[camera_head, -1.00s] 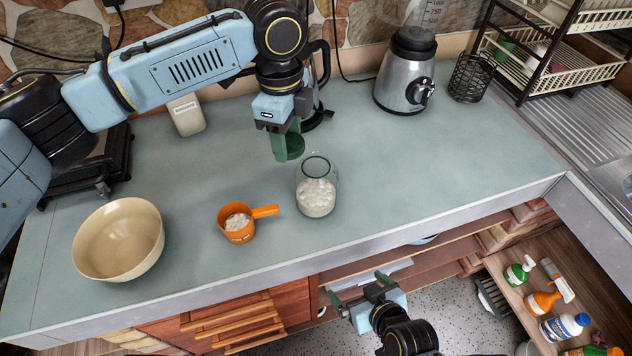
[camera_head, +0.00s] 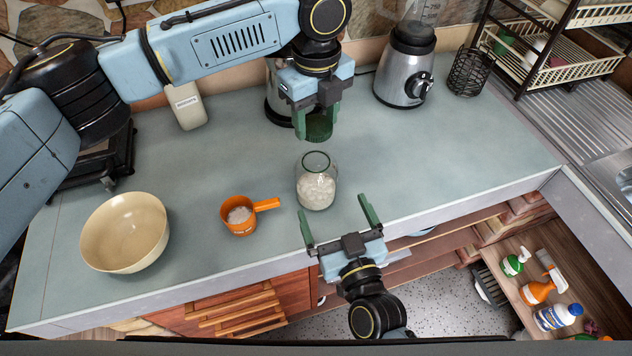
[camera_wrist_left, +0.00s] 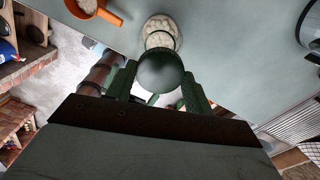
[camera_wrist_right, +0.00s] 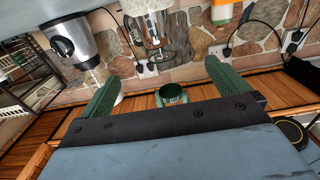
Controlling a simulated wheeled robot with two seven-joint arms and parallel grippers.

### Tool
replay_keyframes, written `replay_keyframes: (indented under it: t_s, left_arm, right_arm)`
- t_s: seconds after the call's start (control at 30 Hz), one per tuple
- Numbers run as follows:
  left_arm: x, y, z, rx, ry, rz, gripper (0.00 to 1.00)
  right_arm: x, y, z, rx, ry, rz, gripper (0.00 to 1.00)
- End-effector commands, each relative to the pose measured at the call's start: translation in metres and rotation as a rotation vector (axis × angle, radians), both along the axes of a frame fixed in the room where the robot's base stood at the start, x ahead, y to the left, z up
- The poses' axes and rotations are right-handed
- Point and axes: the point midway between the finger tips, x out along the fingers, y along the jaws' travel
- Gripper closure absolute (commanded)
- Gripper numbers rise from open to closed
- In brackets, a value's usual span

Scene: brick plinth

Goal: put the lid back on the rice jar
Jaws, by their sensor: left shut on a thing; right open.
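The rice jar (camera_head: 316,190) is clear glass with white contents and stands upright and open on the counter. My left gripper (camera_head: 318,118) is shut on the dark green round lid (camera_head: 320,128), held above and behind the jar, apart from it. In the left wrist view the lid (camera_wrist_left: 166,70) sits between the fingers and overlaps part of the jar (camera_wrist_left: 160,38). My right gripper (camera_head: 338,219) is open and empty near the counter's front edge, in front of the jar. Its two spread green fingers show in the right wrist view (camera_wrist_right: 160,85).
An orange scoop (camera_head: 240,229) with white contents stands left of the jar, and a cream bowl (camera_head: 125,235) is farther left. A blender (camera_head: 404,78) and a black wire holder (camera_head: 470,72) stand at the back right. The counter (camera_head: 440,150) right of the jar is clear.

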Motion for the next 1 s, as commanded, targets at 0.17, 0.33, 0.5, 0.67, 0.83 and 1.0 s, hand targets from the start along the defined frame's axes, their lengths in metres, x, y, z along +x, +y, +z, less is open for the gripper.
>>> replay_keyframes:
  t_s: [0.17,0.33,0.5,0.67,0.83,1.0]
  left_arm:
    - [0.0,0.0,0.0,0.0,0.0,0.001,0.69]
    - [0.0,0.0,0.0,0.0,0.0,0.001,0.69]
    - [0.0,0.0,0.0,0.0,0.0,0.002,0.69]
    - [0.0,0.0,0.0,0.0,0.0,0.002,0.69]
    - [0.0,0.0,0.0,0.0,0.0,0.002,0.69]
    - [0.0,0.0,0.0,0.0,0.0,0.002,0.69]
  right_arm:
    - [0.0,0.0,0.0,0.0,0.001,0.001,0.0]
    - [0.009,0.003,-0.001,-0.001,0.002,0.001,0.0]
    - [0.036,0.012,0.0,-0.001,0.0,0.001,0.0]
    - [0.066,0.021,0.0,0.0,0.001,0.001,0.0]
    - [0.093,0.03,0.0,-0.001,0.003,0.002,0.0]
    - [0.109,0.035,-0.001,-0.002,0.003,0.001,0.0]
